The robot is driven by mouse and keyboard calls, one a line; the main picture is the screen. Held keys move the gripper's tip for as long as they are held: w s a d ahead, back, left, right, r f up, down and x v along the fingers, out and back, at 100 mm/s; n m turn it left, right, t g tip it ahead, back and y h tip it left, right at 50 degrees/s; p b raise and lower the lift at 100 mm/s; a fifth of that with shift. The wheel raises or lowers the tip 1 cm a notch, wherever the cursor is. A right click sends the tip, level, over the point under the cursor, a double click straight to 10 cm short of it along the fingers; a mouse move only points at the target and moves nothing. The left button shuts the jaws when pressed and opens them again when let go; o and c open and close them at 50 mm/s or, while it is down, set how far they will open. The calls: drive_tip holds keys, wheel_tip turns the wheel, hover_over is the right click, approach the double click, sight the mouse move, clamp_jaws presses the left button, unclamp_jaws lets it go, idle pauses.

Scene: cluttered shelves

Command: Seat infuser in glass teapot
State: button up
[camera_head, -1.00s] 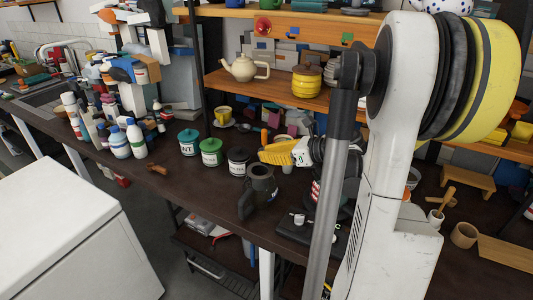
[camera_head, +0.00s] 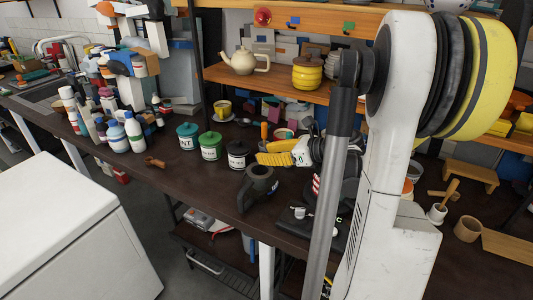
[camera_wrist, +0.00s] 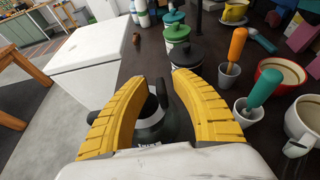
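My gripper (camera_head: 262,158) is low over the dark counter with its yellow fingers pointing left. In the wrist view the fingers (camera_wrist: 157,78) are apart. A dark grey vessel with a side handle (camera_head: 254,190) stands near the counter's front edge, close to my gripper; it may be the glass teapot. In the wrist view a dark, partly hidden shape (camera_wrist: 158,128) shows between and below the fingers; whether they touch it I cannot tell. I cannot surely pick out the infuser. A cream teapot (camera_head: 242,60) sits on the wooden shelf behind.
Lidded canisters, teal (camera_head: 188,138), green (camera_head: 210,147) and black-lidded (camera_head: 237,156), stand left of my gripper. Orange-handled (camera_wrist: 237,45) and teal-handled (camera_wrist: 262,88) tools stand in cups beside a red-rimmed bowl (camera_wrist: 281,75). Bottles (camera_head: 134,133) crowd the left. Some counter in front of the canisters is clear.

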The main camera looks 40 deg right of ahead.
wheel_tip(320, 180, up, 10)
drive_tip(key=shift+r, duration=0.1)
idle(0.6)
drive_tip(key=s+a+f+n+g, duration=0.2)
drive_tip(key=a+n, duration=0.4)
drive_tip(key=a, duration=0.3)
drive_tip(key=s+a+f+n+g, duration=0.1)
drive_tip(key=a+f+n+g, duration=0.2)
drive_tip(key=a+n, duration=0.45)
drive_tip(key=s+a+f+n+h, duration=0.4)
drive_tip(key=s+a+n, duration=0.6)
drive_tip(key=n, duration=0.7)
drive_tip(key=shift+s+a+f+g, duration=0.15)
drive_tip(key=shift+s+a+g, duration=0.15)
drive_tip(key=shift+s+g, duration=0.1)
